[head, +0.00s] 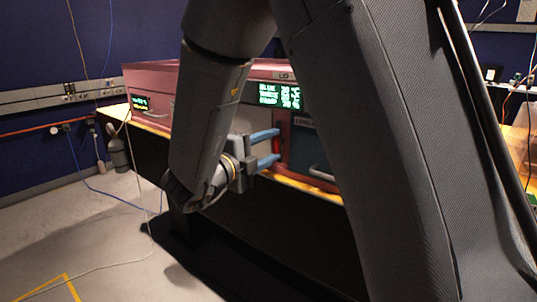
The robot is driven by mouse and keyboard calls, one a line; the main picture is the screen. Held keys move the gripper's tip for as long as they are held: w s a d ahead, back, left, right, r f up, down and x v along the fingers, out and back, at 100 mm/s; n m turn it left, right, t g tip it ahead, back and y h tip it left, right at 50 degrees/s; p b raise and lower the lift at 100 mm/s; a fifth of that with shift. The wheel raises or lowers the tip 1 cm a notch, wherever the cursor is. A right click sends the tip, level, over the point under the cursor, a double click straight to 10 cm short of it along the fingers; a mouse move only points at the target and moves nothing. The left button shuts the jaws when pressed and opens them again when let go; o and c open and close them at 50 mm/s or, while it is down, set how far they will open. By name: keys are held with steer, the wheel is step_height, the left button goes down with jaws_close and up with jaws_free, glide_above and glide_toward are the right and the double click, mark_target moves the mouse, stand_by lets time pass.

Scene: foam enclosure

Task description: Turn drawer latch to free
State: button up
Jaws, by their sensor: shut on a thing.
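My gripper (276,147), with two blue fingers, is at the front of a pink-red cabinet (150,76). The fingers are shut on a small red part between their tips, which looks like the drawer latch (277,145). Its turn angle is too small to tell. Just right of it is a dark blue-grey drawer front (305,146) with a pale label on top and a light bar handle (321,173). My arm hides part of the cabinet front, and my dark body hides its right side.
A lit green text display (279,96) is above the latch, and a smaller one (140,102) is at left. The cabinet stands on a dark bench with a yellow edge (150,127). Cables (110,193) cross the grey floor at left. Open floor lies at lower left.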

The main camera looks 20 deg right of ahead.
steer(key=shift+s+f+m+b, duration=0.1)
steer(key=shift+m+b, duration=0.25)
steer(key=shift+m, duration=0.15)
steer(key=o, duration=1)
steer(key=shift+o, duration=0.2)
steer(key=v, duration=0.7)
steer(key=shift+s+a+b, duration=0.25)
steer(key=shift+a+b, duration=0.05)
steer(key=shift+b, duration=0.05)
